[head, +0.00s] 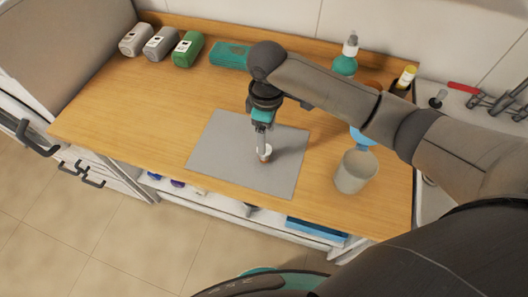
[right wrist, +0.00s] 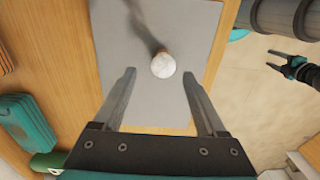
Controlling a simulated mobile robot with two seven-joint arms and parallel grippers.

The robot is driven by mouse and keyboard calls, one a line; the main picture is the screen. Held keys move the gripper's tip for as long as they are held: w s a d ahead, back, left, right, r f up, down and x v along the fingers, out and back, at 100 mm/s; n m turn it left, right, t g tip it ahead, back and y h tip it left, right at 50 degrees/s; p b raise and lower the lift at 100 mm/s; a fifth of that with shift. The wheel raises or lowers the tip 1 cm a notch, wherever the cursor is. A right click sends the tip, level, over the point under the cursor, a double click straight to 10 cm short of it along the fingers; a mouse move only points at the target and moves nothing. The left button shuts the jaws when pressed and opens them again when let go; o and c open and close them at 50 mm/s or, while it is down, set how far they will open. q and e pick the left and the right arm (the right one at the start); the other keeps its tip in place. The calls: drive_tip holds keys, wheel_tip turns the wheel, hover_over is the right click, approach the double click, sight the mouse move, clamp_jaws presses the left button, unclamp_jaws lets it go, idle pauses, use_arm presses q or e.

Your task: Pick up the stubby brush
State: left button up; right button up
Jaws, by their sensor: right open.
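The stubby brush (head: 265,153) stands on the grey mat (head: 222,146) on the wooden cart top. In the right wrist view its round whitish top (right wrist: 163,66) shows with a little brown at its edge. My right gripper (head: 263,148) points down at the brush and is open. In the right wrist view the brush top shows between the two fingertips (right wrist: 159,72), with space on both sides; neither finger visibly touches it. My left gripper (right wrist: 275,60) shows small at the right of the right wrist view, over the floor, its fingers apart and empty.
A grey cup (head: 355,172) stands right of the mat. Grey and green boxes (head: 187,49) and a teal case (head: 230,56) line the back. The left of the top is clear.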

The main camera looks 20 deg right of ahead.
wheel_tip(320, 180, down, 3)
drive_tip(key=shift+a+f, duration=0.15)
wheel_tip(320, 180, down, 4)
drive_tip(key=shift+s+a+r+b, duration=0.15)
drive_tip(key=shift+r+b, duration=0.1)
drive_tip(key=shift+b, duration=0.05)
drive_tip(key=shift+f, duration=0.2)
use_arm(q)
drive_tip(key=shift+w+f, duration=0.3)
drive_tip(key=shift+w, duration=0.65)
use_arm(e)
clamp_jaws()
